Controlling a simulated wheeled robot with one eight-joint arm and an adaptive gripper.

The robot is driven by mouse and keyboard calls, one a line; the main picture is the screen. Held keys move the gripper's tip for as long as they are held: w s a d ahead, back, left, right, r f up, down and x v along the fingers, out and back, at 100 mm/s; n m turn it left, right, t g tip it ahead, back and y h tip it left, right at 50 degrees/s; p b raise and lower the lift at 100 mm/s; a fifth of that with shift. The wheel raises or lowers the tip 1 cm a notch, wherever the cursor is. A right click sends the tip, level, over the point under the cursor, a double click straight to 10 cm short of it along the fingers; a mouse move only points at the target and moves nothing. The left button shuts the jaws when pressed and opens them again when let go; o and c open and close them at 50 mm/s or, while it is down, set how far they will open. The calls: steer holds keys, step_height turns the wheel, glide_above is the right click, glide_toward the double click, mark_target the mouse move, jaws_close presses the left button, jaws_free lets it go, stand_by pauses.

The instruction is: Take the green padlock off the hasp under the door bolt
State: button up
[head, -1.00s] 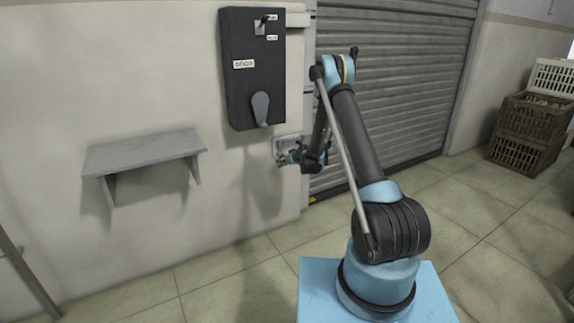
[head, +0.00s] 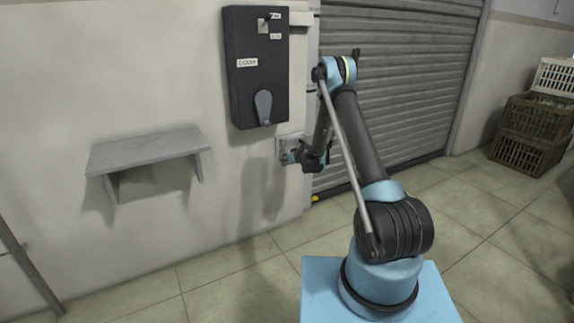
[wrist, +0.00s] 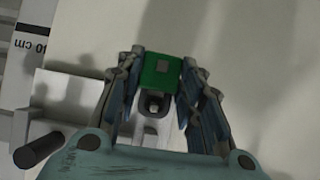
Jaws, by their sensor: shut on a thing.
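The green padlock (wrist: 161,71) is between the two fingertips of my gripper (wrist: 162,60) in the wrist view, and the fingers are shut on its sides. A small grey metal part (wrist: 155,104) shows just below the padlock, between the fingers; I cannot tell whether the shackle is still through the hasp. The door bolt (wrist: 45,145) with its dark knob is at lower left, on a pale plate. In the head view my gripper (head: 291,157) is at the small bolt plate (head: 290,139) on the wall; the padlock is too small to make out there.
A black box (head: 255,85) with a lever is on the wall above the bolt plate. A grey shelf (head: 145,150) is on the wall to the left. The roller shutter (head: 400,90) is on the right, with stacked crates (head: 530,130) beyond it.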

steer(key=shift+w+r, duration=0.1)
steer(key=shift+r, duration=0.35)
stand_by(0.6)
steer(key=shift+d, duration=0.15)
steer(key=shift+s+d, duration=0.5)
steer(key=shift+s, duration=0.35)
steer(key=shift+s+d, duration=0.55)
steer(key=shift+s, duration=0.25)
steer(key=shift+s+d, duration=0.5)
steer(key=shift+s, duration=0.35)
